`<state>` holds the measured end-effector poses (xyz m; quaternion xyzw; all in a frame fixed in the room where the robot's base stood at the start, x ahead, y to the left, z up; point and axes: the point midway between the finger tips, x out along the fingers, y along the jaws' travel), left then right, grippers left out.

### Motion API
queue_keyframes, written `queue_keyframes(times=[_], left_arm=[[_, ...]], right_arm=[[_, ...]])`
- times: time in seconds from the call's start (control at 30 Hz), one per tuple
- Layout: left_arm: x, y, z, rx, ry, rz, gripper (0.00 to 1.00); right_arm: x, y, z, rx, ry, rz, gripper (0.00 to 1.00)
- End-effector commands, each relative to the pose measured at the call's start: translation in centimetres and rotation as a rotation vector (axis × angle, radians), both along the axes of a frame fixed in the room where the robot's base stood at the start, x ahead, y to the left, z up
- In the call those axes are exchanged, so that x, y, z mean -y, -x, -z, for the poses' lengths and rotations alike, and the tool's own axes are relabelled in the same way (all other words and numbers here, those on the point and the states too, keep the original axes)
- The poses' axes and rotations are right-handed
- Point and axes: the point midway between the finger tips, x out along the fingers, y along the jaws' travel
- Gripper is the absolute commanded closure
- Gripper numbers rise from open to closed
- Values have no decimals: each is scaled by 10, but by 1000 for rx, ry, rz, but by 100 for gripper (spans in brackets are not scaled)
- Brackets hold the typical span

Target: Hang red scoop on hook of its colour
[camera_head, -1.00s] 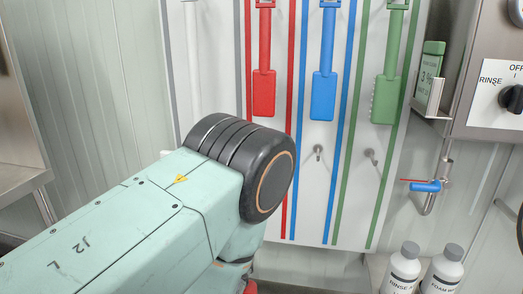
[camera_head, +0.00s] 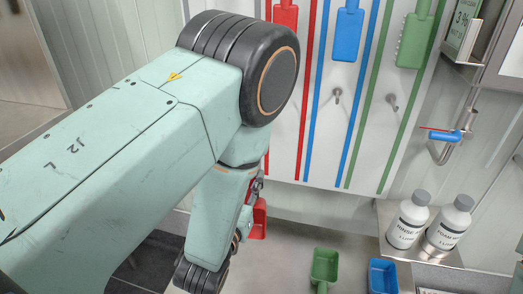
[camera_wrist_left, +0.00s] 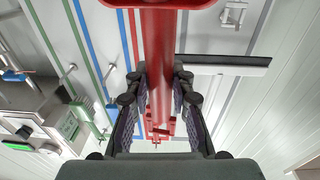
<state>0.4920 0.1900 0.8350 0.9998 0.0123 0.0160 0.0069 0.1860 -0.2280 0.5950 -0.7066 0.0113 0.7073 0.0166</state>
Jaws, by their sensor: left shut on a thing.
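The red scoop (camera_head: 258,219) shows partly beyond my left arm in the head view, below the wall panel. In the left wrist view its red handle (camera_wrist_left: 158,60) runs between the fingers of my left gripper (camera_wrist_left: 158,98), which is shut on it. In the head view that gripper is mostly hidden by my arm. The panel has coloured lanes. A metal hook (camera_head: 337,95) is in the blue lane and another hook (camera_head: 392,102) is in the green lane. My arm covers the lower red lane, so no red-lane hook shows in the head view. My right gripper is not in view.
A red tool (camera_head: 284,16), a blue tool (camera_head: 347,35) and a green tool (camera_head: 414,40) hang on the panel. A green scoop (camera_head: 324,265) and a blue scoop (camera_head: 383,275) are below. Two white bottles (camera_head: 408,222) stand on a shelf at right.

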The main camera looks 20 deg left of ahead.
Motion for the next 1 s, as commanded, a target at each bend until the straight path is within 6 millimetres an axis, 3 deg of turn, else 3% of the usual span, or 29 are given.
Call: queue_keyframes(times=[0.03, 0.1, 0.23, 0.33, 0.5, 1.0], left_arm=[[-3, -17, -20, 21, 4, -2, 100], [-3, -39, -34, 29, 1, 14, 100], [2, -77, -53, 45, -3, 64, 100], [11, -96, -55, 52, -7, 111, 100], [22, -102, -44, 68, -11, 152, 100], [19, -134, -44, 77, -11, 148, 100]], right_arm=[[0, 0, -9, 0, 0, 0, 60], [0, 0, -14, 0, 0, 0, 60], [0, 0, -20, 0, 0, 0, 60], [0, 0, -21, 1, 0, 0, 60], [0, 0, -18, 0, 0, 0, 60], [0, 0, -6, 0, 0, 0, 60]])
